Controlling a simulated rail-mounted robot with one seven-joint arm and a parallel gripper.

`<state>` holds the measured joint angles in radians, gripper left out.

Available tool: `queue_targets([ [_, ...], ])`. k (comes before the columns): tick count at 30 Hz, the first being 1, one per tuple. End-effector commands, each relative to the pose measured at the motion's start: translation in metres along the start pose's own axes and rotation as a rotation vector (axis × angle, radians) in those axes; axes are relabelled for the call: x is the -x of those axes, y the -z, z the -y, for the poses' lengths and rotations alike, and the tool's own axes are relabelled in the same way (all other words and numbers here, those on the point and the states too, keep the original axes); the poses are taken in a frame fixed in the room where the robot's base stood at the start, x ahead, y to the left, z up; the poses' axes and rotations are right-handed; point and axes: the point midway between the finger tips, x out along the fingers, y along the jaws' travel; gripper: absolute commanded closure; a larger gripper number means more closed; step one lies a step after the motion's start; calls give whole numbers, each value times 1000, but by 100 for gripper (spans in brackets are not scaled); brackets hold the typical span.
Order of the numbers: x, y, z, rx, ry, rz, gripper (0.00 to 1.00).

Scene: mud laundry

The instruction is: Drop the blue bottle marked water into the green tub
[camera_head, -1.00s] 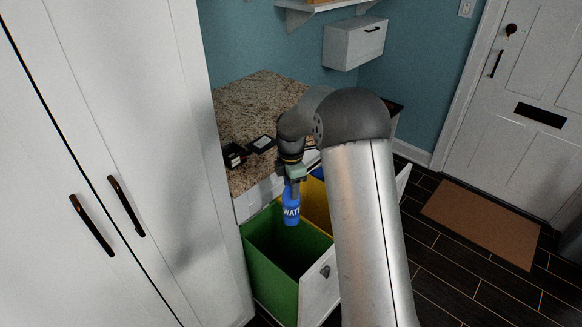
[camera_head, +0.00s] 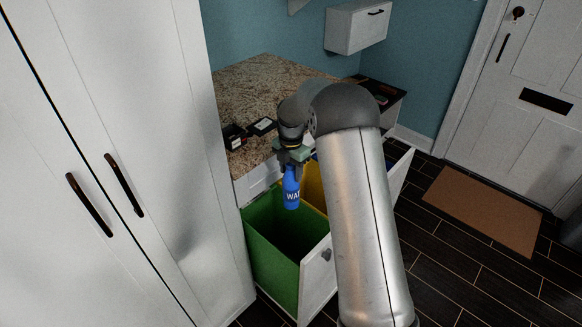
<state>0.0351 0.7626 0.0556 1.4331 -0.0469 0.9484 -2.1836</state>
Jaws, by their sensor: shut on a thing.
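The blue bottle (camera_head: 291,190) with white lettering, partly readable as "WA", hangs upright from my gripper (camera_head: 291,168). My gripper is shut on the bottle's top. The green tub (camera_head: 273,262) stands open in the pulled-out drawer below, with its inside dark. The bottle is above the tub's far right part, near the border with a yellow tub (camera_head: 313,185). I cannot tell exactly how high it is over the rim. My arm hides part of the drawer on the right.
A granite counter (camera_head: 250,85) lies behind the drawer, with small dark boxes (camera_head: 234,136) on it. A tall white cabinet (camera_head: 110,120) stands close on the left. The white drawer front (camera_head: 318,275) borders the tub. A brown mat (camera_head: 483,210) lies on the floor at right.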

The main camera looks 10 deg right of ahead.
Motion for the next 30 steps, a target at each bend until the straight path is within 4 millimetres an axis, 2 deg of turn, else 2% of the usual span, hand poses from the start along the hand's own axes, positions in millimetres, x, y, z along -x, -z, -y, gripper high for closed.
queue_targets([
  [8, -3, 0, 0, 0, -1, 1, 86],
  [9, -3, 0, 0, 0, -1, 1, 48],
  [11, -3, 0, 0, 0, 0, 1, 32],
  [12, -3, 0, 0, 0, 0, 1, 28],
  [23, 4, 0, 0, 0, -2, 1, 28],
  [26, 18, -1, -1, 0, -4, 3, 28],
  [30, 48, -1, -1, 0, -5, 5, 28],
])
